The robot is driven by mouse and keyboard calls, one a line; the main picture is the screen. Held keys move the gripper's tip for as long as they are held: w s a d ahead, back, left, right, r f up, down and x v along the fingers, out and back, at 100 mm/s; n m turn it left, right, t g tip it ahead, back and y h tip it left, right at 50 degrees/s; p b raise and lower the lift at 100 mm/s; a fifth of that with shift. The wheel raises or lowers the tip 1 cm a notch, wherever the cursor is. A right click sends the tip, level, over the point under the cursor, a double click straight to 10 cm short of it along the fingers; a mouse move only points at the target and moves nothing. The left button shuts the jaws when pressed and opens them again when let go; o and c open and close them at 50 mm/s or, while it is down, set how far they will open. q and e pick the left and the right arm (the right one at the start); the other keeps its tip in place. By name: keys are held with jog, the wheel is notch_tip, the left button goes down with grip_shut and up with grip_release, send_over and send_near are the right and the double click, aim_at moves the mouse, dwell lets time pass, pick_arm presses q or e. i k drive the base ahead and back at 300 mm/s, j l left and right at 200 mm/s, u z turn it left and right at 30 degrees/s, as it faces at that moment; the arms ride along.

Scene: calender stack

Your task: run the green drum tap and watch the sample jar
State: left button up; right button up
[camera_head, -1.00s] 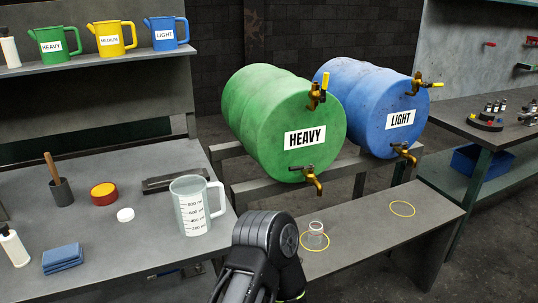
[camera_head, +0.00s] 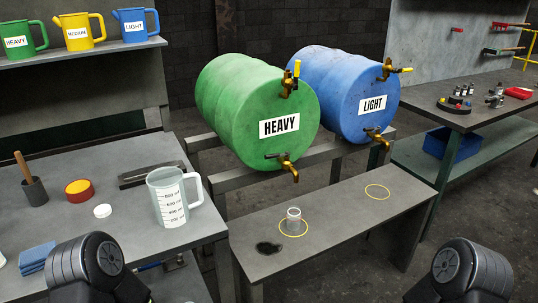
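The green drum (camera_head: 245,110), labelled HEAVY, lies on its side on a rack. Its lower brass tap (camera_head: 286,164) has a dark handle and points down; I see no stream under it. A second tap (camera_head: 289,80) with a yellow handle sits at the top of its face. The small clear sample jar (camera_head: 293,216) stands upright on the low bench (camera_head: 340,205) at a yellow ring (camera_head: 293,234), below the lower tap. Its contents are too small to tell. Parts of my arms show at the bottom left and right; both grippers are out of view.
The blue LIGHT drum (camera_head: 343,95) is to the right, above an empty yellow ring (camera_head: 377,191). A clear measuring jug (camera_head: 172,197) stands on the left table (camera_head: 130,225). The bench's right part is clear.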

aim_at(286, 154)
jog(key=i+l, duration=0.2)
jog(key=l, duration=0.2)
jog(key=i+l+z, duration=0.15)
jog(key=l, duration=0.25)
jog(key=i+l, duration=0.3)
jog(key=l+z, duration=0.05)
jog(key=l, duration=0.05)
